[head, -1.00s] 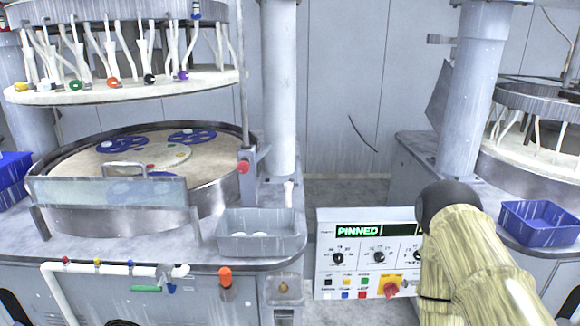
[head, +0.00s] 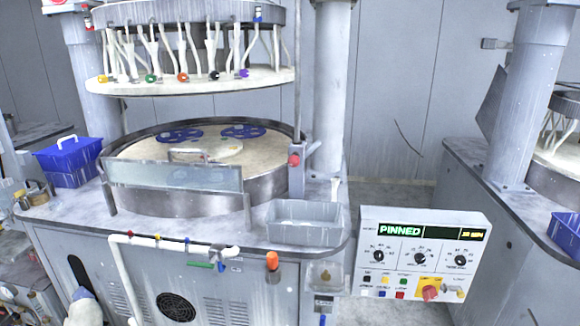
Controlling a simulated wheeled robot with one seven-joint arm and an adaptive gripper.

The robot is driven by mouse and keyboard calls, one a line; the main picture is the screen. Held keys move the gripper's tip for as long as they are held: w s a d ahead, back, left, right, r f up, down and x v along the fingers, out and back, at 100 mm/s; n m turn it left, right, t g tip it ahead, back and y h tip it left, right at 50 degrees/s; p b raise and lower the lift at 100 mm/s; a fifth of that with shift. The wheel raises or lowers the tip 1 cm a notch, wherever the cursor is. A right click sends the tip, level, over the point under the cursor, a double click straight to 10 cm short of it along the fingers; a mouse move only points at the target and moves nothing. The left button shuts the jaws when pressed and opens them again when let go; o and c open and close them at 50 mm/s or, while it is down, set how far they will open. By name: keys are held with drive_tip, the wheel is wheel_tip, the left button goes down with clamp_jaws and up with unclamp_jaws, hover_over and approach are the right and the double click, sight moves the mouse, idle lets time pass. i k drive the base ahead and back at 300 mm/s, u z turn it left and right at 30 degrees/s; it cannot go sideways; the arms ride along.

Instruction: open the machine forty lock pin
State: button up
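The polishing machine (head: 180,205) stands at centre left, with a round platen (head: 150,150) under a raised upper plate (head: 190,82). A red knob (head: 294,160) sits on a grey bracket at the platen's right rim; I cannot tell whether it is the lock pin. An orange-topped handle (head: 272,261) stands at the cabinet's front edge. The control panel (head: 420,232) shows "PINNED" on its display (head: 432,230) and has a red switch (head: 430,293) low on its face. No number forty is readable.
A grey bin (head: 304,235) sits on the front right of the machine's deck. A blue basket (head: 68,168) stands at left. White pipework (head: 130,285) runs along the cabinet front. A second machine (head: 515,200) stands at right, with a gap between the two.

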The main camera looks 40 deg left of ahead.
sight(294, 161)
drive_tip(key=k, duration=0.7)
drive_tip(key=u, duration=1.1)
drive_tip(key=i, duration=0.3)
drive_tip(key=z, duration=0.05)
